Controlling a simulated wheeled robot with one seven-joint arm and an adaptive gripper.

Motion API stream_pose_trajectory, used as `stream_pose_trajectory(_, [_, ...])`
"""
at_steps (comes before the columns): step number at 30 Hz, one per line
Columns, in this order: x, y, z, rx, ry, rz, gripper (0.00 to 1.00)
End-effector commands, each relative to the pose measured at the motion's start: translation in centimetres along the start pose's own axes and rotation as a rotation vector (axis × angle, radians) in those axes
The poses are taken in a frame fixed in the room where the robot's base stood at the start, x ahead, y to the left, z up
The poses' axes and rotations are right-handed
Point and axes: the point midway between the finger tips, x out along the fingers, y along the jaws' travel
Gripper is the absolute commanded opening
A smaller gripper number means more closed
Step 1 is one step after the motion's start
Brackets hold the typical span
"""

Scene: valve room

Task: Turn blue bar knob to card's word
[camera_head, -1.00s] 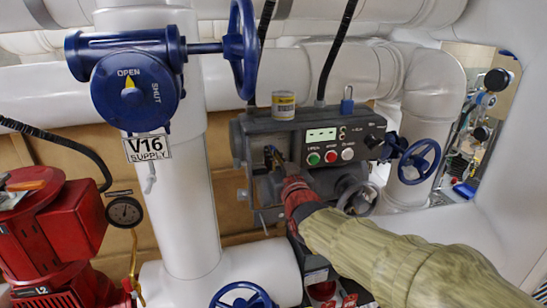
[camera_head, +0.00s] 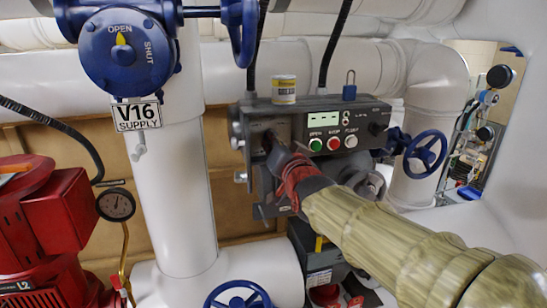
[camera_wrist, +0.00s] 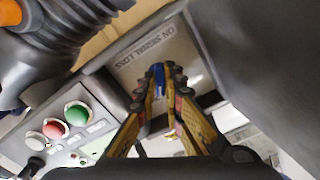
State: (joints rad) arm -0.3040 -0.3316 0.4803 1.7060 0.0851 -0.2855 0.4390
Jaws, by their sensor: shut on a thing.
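The blue bar knob (camera_wrist: 158,74) shows as a small blue piece between my fingertips in the wrist view, in front of a pale plate (camera_wrist: 150,55) lettered "ON SIGNAL LOSS". My gripper (camera_wrist: 160,88) is shut on it. Most of the bar is hidden by the fingers, so I cannot tell which word it points at. In the head view my gripper (camera_head: 276,150) reaches the left part of the grey control box (camera_head: 300,115), and the knob is hidden behind it. I cannot make out a card with a readable word in either view.
Green (camera_head: 316,145), red (camera_head: 333,143) and white (camera_head: 351,141) buttons sit just right of my gripper. A can (camera_head: 284,90) and blue padlock (camera_head: 349,86) are on the box top. Left stands a white pipe with a V16 tag (camera_head: 137,114); a blue handwheel (camera_head: 425,153) is at right.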

Motion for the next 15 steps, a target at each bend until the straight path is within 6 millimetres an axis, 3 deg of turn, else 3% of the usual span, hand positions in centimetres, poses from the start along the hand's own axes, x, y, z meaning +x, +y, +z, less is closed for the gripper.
stream_pose_trajectory(15, [0.04, 0.17, 0.29, 0.405, 0.000, 0.000, 0.00])
